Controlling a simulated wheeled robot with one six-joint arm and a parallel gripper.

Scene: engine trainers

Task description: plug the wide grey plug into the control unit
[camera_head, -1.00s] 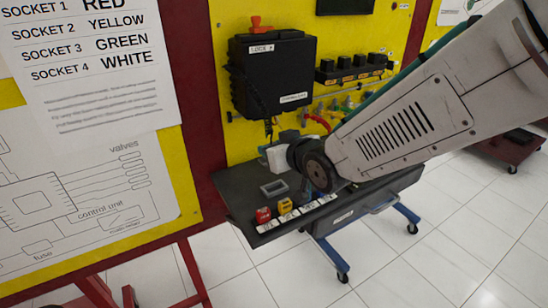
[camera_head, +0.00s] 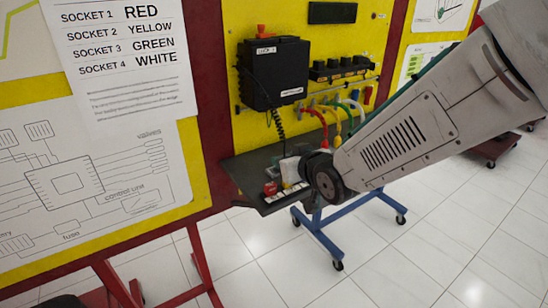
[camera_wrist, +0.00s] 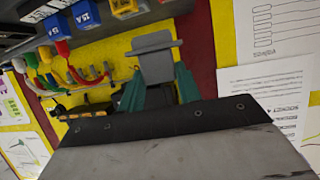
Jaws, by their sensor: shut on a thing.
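The wide grey plug (camera_wrist: 155,62) is between the green fingers of my gripper (camera_wrist: 158,90) in the wrist view, its broad end pointing away from the wrist. In the head view the gripper (camera_head: 296,165) is mostly hidden by my wrist joint, and the plug cannot be made out clearly there. The control unit (camera_head: 272,75) is a black box on the yellow board, with a white label and an orange-red part on top. It is above and to the left of the gripper, clearly apart from it. A coiled black cable hangs below it.
A dark shelf (camera_head: 240,166) with a red block (camera_head: 270,188) and white labels lies beneath the gripper. Coloured hoses (camera_head: 335,118) and a row of black parts (camera_head: 345,70) are right of the control unit. In the wrist view, blue blocks (camera_wrist: 85,15) are at upper left.

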